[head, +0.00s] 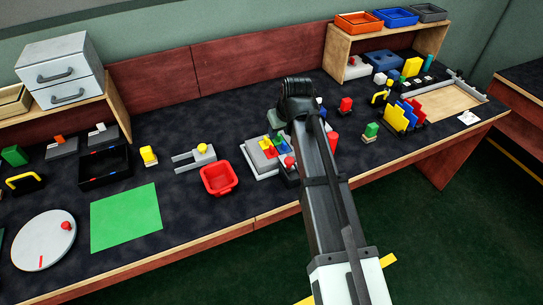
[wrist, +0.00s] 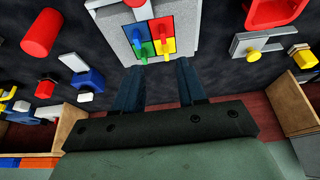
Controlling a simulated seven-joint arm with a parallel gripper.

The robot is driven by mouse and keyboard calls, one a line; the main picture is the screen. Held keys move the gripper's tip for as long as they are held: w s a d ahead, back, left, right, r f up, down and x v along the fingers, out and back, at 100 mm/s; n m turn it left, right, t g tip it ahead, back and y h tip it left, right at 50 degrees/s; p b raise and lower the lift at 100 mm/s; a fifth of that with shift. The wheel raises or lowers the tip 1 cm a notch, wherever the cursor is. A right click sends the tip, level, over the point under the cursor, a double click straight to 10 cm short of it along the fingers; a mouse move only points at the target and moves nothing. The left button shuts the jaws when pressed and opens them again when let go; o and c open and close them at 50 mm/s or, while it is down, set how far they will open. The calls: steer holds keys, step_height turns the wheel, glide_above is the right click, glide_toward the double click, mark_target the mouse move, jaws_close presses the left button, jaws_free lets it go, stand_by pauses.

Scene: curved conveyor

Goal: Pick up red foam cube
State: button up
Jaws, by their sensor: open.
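My gripper (wrist: 158,78) is open and empty, with its two dark fingers apart above the dark table in the wrist view. In the head view my arm reaches over the table and hides the fingertips. I cannot tell for sure which item is the red foam cube. One small red piece (head: 66,226) sits on the white round disc (head: 35,249) at the far left, well away from my gripper. Another small red piece (head: 289,161) is at the front of the board with coloured squares; it shows at the wrist view's top edge (wrist: 135,3).
The grey board (wrist: 185,15) with coloured squares lies just beyond my fingers. A red bin (head: 218,179) stands left of it. A red cylinder (wrist: 40,33) and a red-topped piece (head: 346,104) are nearby. The green mat (head: 126,215) is bare.

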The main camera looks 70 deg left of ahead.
glide_above(272, 148)
steer(key=d, duration=0.2)
steer(key=f, duration=0.6)
steer(key=shift+w+f, duration=0.1)
steer(key=shift+w, duration=0.2)
steer(key=shift+s+x, duration=0.15)
steer(key=shift+x, duration=1.2)
steer(key=shift+s+x, duration=0.15)
steer(key=shift+x, duration=1.15)
steer(key=shift+c, duration=0.4)
jaws_close()
